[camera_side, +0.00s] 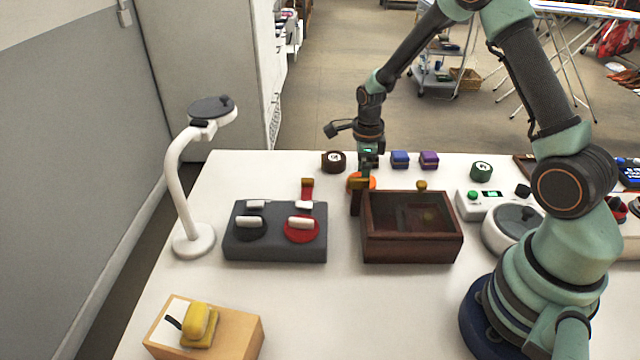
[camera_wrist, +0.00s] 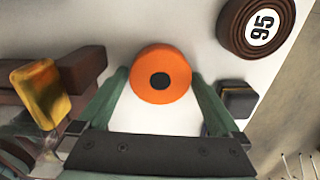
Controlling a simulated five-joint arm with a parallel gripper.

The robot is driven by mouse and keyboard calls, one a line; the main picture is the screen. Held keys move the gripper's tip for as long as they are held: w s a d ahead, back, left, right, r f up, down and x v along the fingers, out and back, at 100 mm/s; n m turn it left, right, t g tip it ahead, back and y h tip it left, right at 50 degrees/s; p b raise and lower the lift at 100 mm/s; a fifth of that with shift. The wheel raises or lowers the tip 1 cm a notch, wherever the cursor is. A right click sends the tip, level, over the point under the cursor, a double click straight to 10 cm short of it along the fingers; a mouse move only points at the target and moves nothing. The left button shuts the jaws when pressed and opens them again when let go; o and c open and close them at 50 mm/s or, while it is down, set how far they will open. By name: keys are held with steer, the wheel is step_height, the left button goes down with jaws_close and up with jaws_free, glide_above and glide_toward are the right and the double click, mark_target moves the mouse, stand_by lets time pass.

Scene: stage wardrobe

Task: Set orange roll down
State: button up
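The orange roll (camera_wrist: 177,62), with a dark centre, sits between the two fingertips of my gripper (camera_wrist: 160,82) in the wrist view. The fingers meet its sides and look shut on it. In the side view the orange roll (camera_side: 369,183) is partly hidden behind my gripper (camera_side: 358,190), at the back left corner of the brown wooden box (camera_side: 410,247). The roll lies flat, with white table around it in the wrist view. I cannot tell whether it touches the table or hangs just above it.
A dark brown roll (camera_side: 333,162), marked 95 in the wrist view (camera_wrist: 256,24), lies behind to the left. A blue block (camera_side: 400,159) and a purple block (camera_side: 429,159) stand behind. A grey fixture (camera_side: 275,250) stands left of the box. The back left table is clear.

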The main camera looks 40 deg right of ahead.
step_height(320, 180, up, 12)
steer(key=s+a+r+n+t, duration=0.2)
steer(key=s+a+r+n, duration=0.2)
steer(key=n, duration=0.9)
steer(key=s+a+r+n+t, duration=0.3)
steer(key=s+a+r+n, duration=0.2)
steer(key=n, duration=0.9)
steer(key=shift+s+a+r+t, duration=0.15)
steer(key=shift+s+r+t, duration=0.15)
steer(key=shift+s+r, duration=1.65)
steer(key=shift+s+f, duration=0.1)
